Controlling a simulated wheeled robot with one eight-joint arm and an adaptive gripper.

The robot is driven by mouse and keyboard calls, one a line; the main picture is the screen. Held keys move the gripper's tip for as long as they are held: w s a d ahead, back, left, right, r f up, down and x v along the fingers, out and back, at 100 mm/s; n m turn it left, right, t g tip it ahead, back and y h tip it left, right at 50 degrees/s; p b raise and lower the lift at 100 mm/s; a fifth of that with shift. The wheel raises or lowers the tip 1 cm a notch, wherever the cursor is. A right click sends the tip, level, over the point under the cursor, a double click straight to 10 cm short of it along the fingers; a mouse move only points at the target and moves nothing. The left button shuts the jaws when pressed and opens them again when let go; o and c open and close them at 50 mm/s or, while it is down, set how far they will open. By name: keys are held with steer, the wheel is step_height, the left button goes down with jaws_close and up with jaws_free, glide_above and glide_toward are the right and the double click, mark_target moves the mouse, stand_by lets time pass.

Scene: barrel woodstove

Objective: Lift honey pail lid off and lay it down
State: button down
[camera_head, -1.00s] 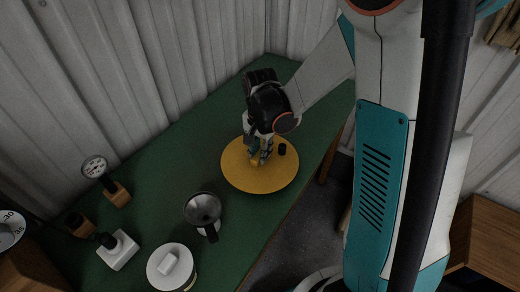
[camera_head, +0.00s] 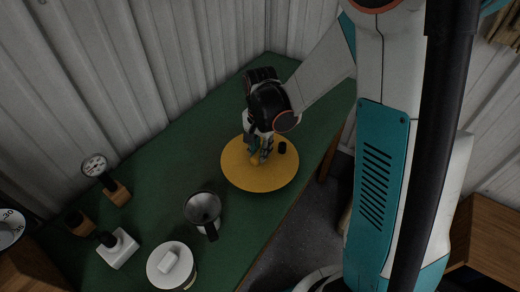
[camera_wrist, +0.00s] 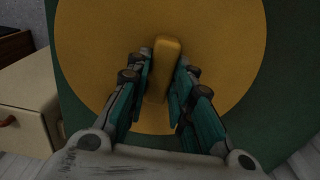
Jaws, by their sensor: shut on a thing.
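Whatever is under the lid is hidden. I cannot tell whether the lid rests on a pail or is raised.
A metal cup with a dark handle (camera_head: 203,208) and a white-lidded container (camera_head: 170,266) stand left of the yellow lid. A dial gauge on a wooden block (camera_head: 117,193) and a white block with a black knob (camera_head: 117,249) are farther left. Green tabletop (camera_head: 180,150) is clear behind the cup.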

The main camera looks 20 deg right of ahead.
steer(key=shift+f+b, duration=0.85)
steer(key=shift+f, duration=0.15)
stand_by(0.4)
steer(key=c, duration=1.3)
jaws_free()
steer(key=shift+r, duration=0.1)
step_height(320, 180, up, 12)
steer(key=s+r+n+t, duration=0.2)
steer(key=s+n, duration=0.1)
steer(key=s, duration=0.2)
steer(key=s+r+n+t, duration=0.2)
steer(key=s+n, duration=0.2)
steer(key=s, duration=0.1)
steer(key=s+r+n+t, duration=0.3)
steer(key=s, duration=0.2)
steer(key=shift+n, duration=0.4)
